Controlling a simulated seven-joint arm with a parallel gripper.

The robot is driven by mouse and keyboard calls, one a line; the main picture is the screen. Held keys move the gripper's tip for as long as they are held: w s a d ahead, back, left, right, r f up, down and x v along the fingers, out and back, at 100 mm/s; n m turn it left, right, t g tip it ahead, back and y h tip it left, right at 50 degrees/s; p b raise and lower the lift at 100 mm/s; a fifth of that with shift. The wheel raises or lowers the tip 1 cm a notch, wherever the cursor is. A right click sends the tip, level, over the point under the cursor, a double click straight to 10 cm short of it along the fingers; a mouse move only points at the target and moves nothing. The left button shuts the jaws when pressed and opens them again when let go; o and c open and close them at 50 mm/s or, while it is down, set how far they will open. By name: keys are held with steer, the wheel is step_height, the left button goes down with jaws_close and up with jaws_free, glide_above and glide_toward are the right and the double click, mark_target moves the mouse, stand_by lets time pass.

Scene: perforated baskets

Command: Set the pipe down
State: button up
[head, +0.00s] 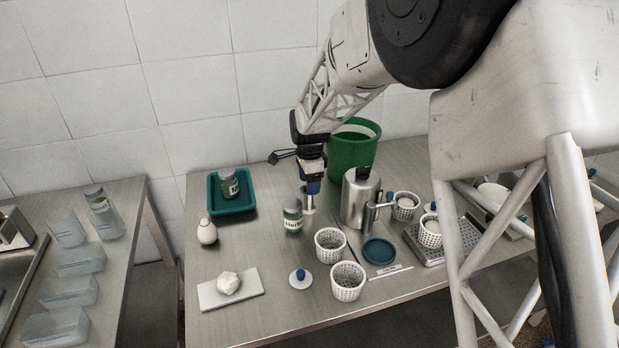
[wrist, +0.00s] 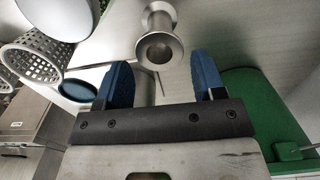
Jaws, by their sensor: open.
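The pipe (head: 309,204) is a short silver metal piece with flared ends. In the head view it stands on the steel table, directly below my gripper (head: 312,187). In the wrist view the pipe (wrist: 160,42) shows just beyond the fingertips, in line with the gap between them. My gripper (wrist: 163,75) has two blue fingers spread apart, with no grip on the pipe visible. Its black mount hides part of what lies behind it in the wrist view.
A green-labelled jar (head: 293,216) stands just left of the pipe, and a metal canister (head: 357,200) to its right. A green bin (head: 352,152) is behind. White perforated baskets (head: 330,243) stand in front.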

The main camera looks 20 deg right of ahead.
mark_target(309, 198)
steer(key=shift+f, duration=3.1)
steer(key=shift+c, duration=0.3)
steer(key=c, duration=0.7)
steer(key=shift+w, duration=0.15)
steer(key=shift+w+d, duration=0.3)
steer(key=shift+w, duration=0.3)
steer(key=shift+w+d, duration=0.25)
steer(key=shift+w, duration=0.4)
steer(key=shift+w+d, duration=0.3)
steer(key=shift+w, duration=0.3)
